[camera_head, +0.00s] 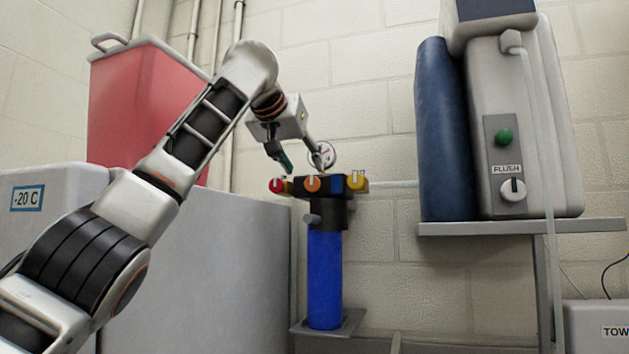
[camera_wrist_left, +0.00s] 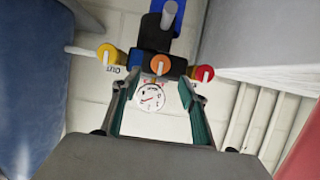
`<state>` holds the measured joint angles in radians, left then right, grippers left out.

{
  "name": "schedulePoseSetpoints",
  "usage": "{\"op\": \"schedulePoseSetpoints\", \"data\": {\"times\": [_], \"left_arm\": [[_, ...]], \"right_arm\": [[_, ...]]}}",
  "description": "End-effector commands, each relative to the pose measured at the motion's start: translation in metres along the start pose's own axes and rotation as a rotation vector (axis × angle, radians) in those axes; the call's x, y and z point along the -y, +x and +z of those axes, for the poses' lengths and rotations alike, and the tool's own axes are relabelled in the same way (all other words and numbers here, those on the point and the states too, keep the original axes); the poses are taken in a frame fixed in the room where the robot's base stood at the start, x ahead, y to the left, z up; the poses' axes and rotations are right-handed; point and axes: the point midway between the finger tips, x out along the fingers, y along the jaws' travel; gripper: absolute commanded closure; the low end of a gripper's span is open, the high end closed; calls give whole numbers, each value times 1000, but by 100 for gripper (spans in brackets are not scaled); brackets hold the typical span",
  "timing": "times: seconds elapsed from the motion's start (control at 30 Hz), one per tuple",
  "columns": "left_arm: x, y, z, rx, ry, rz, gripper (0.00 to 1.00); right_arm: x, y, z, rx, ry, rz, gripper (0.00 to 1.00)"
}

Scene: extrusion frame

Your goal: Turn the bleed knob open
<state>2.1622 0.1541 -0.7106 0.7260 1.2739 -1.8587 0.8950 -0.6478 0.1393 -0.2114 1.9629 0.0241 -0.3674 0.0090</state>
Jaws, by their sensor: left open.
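A filter unit with a black head (camera_head: 332,188) and a blue canister (camera_head: 324,280) stands by the wall. Its head has a red knob (camera_head: 276,185), an orange knob (camera_head: 312,184) and a yellow knob (camera_head: 356,181). No bleed label is readable; the orange knob is at front centre. In the left wrist view the orange knob (camera_wrist_left: 160,65) lies just beyond the fingertips, roughly centred between them. A round gauge (camera_wrist_left: 150,97) shows between the fingers. My left gripper (camera_head: 303,164) is open and empty, just above the head, pointing down. My right gripper is out of view.
A grey shelf (camera_head: 520,227) at right holds a white machine with a FLUSH knob (camera_head: 513,189) and a blue cylinder (camera_head: 443,130). A -20 C freezer (camera_head: 230,250) and red bin (camera_head: 145,95) stand at left.

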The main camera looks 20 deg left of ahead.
Motion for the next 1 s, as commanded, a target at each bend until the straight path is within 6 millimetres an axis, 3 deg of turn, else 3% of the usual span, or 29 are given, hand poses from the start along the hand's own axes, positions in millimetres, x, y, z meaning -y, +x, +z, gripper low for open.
{"op": "schedulePoseSetpoints", "data": {"times": [0.2, 0.4, 0.8, 0.97, 1.0], "left_arm": [[1, 34, -2, 4, 0, -3, 57], [1, 59, -1, 3, 0, -1, 57], [1, 68, 0, 1, 0, -1, 57], [1, 68, 0, 1, 0, -1, 94], [1, 68, 0, 1, 0, -1, 94]], "right_arm": [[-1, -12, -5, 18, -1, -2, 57], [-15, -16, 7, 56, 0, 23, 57], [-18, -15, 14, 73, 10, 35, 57], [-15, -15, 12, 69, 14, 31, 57], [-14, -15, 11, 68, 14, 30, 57]]}}
